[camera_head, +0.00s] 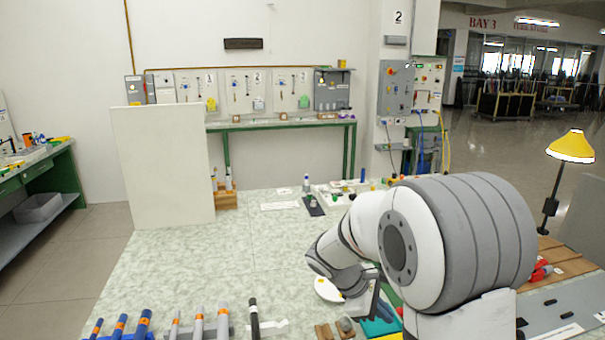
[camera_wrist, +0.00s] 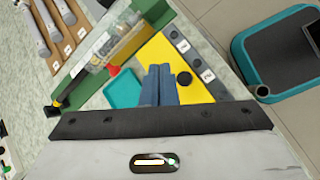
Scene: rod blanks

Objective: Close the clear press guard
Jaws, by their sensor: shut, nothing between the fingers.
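In the wrist view, a see-through piece (camera_wrist: 116,46), which looks like the clear press guard, lies along a green frame (camera_wrist: 72,92) at upper left. Whether the guard is open or closed I cannot tell. My gripper (camera_wrist: 158,70) is shut and empty, its blue-grey fingers over a yellow plate (camera_wrist: 192,88), to the right of the guard and apart from it in the picture. A teal tray (camera_wrist: 122,90) lies left of the fingers. In the head view my arm hides most of this area.
Several grey-handled tools (camera_wrist: 30,30) lie at the wrist view's upper left. A teal-rimmed bin (camera_wrist: 243,72) stands on the floor at right. A yellow lamp (camera_head: 570,146) stands right.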

